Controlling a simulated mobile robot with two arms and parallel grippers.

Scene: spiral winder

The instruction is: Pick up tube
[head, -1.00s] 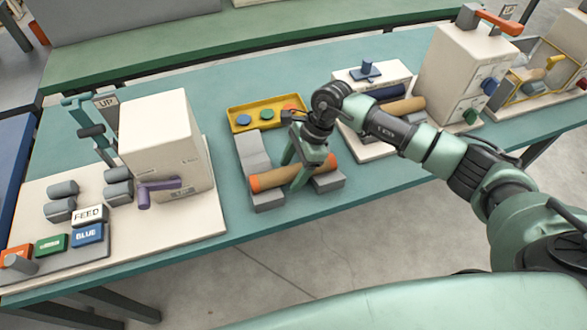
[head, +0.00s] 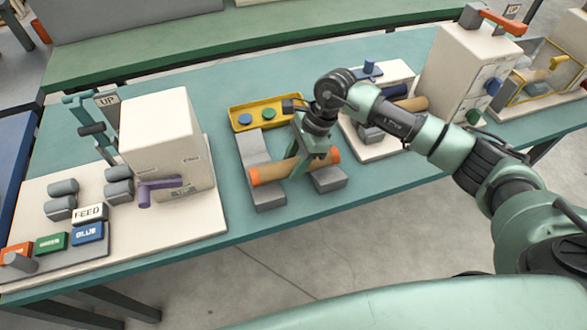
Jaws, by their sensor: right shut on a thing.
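A brown tube (head: 274,172) with orange ends lies across the space above two grey support blocks (head: 327,179) near the table's front edge. My right gripper (head: 298,170) points down and is shut on the tube near its middle. The tube looks raised a little above the blocks and slants up to the right. The fingers hide part of it. My left gripper is not in the head view.
A yellow tray (head: 285,104) with coloured discs stands behind the blocks. A white machine box (head: 165,140) with a purple crank stands at left. At right is a white unit (head: 395,70) with another brown tube (head: 408,105). Bare tabletop shows between them.

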